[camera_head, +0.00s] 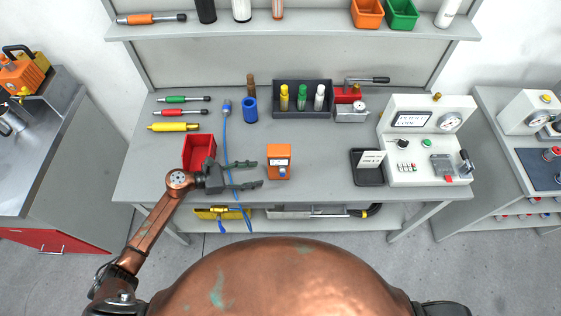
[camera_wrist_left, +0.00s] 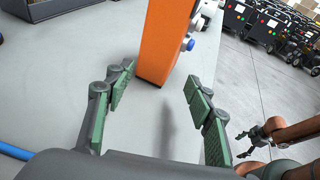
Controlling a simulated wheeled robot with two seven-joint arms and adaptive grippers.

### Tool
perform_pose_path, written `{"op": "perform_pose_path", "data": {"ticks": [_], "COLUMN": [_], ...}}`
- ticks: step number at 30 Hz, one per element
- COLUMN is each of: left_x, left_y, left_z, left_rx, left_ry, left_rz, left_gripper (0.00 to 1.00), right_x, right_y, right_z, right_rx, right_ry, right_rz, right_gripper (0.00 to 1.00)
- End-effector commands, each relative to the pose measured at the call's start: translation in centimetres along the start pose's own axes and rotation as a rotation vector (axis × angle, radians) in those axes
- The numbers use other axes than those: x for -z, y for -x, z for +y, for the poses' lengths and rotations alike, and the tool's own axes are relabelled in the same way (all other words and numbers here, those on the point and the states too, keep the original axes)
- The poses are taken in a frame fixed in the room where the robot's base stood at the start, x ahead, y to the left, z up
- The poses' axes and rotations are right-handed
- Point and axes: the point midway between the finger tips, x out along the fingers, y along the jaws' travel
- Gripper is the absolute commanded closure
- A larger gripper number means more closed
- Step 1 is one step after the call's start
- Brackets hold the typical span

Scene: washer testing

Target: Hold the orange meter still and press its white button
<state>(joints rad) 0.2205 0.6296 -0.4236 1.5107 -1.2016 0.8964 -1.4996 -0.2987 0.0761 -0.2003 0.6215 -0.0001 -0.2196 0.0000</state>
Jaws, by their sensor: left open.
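A red bin (camera_head: 199,150) stands beside my left wrist. A blue cable (camera_head: 225,140) runs under the left gripper. A black tray (camera_head: 367,169) and a white test panel (camera_head: 428,140) are to the right. Bench between meter and tray is clear.

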Motion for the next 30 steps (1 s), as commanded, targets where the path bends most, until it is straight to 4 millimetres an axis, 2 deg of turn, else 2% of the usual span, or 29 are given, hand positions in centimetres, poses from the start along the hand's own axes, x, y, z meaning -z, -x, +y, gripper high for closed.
{"op": "perform_pose_path", "data": {"ticks": [5,11,18,24,30], "left_x": [-0.2,-0.2,0.1,-0.1,-0.2], "left_y": [-2.4,-5.3,-8.2,-9.2,-9.3], "left_z": [0.0,0.0,0.0,-0.1,-0.1], "left_rx": [-0.001,0.000,0.001,0.002,0.001], "left_ry": [0.001,0.002,0.001,0.003,0.003], "left_rz": [-0.004,-0.005,-0.003,-0.003,-0.003], "left_gripper": [0.51,0.51,0.51,0.51,0.51], "right_x": [-0.8,-0.8,-1.0,-0.9,-0.8], "right_y": [0.2,0.3,-1.3,-1.7,-1.7], "right_z": [0.2,0.6,0.7,0.6,0.2], "right_rx": [-0.003,-0.006,-0.007,-0.006,-0.002], "right_ry": [-0.001,0.001,0.002,0.002,0.000], "right_rz": [-0.010,-0.011,-0.013,-0.012,-0.011], "right_gripper": [0.25,0.25,0.25,0.25,0.25]}}
